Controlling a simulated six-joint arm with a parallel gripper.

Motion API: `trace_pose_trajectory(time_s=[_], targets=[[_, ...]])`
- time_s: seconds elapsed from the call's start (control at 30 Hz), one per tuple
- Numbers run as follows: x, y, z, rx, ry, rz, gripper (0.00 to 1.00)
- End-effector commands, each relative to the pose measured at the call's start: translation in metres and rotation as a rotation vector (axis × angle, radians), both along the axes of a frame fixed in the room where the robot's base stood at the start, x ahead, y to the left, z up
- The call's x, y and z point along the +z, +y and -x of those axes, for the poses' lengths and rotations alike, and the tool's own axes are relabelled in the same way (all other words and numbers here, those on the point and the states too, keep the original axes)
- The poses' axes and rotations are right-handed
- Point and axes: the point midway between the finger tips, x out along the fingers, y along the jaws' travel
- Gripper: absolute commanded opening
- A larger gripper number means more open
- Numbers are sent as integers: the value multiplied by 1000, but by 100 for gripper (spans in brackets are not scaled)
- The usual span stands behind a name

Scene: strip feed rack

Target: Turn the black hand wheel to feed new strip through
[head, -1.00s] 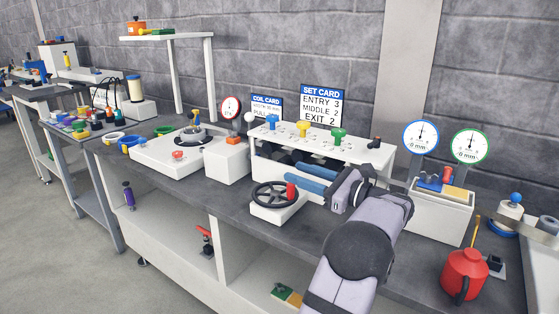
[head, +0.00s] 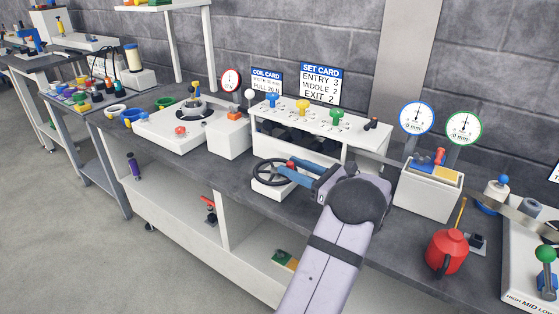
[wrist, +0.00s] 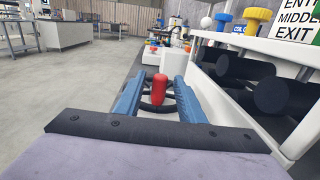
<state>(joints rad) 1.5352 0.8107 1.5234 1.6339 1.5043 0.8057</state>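The black hand wheel (head: 257,177) lies flat on a white block (head: 277,193) at the front of the bench, below the white roll housing. Its red handle (wrist: 159,88) stands upright on the rim. My gripper (head: 286,168) reaches in from the right at wheel height. In the wrist view its two blue fingers (wrist: 160,92) are apart, one on each side of the red handle, with gaps visible between. The fingers hide part of the wheel. A grey metal strip (head: 384,159) runs right from the housing.
The white roll housing (head: 350,156) with blue, yellow and green knobs stands close behind my gripper; its dark rollers (wrist: 275,96) show in the wrist view. A gauge box (head: 425,193) and a red oil can (head: 447,252) stand to the right. Open floor lies in front.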

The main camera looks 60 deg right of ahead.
Motion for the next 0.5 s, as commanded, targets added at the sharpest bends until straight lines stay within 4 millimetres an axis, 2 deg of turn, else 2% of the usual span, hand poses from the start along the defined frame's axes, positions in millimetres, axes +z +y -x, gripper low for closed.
trace_pose_trajectory(time_s=[0.3, 0.5], targets=[[1, -2, -40, 2, -1, 0, 36], [1, -3, -51, 1, -1, 0, 36]])
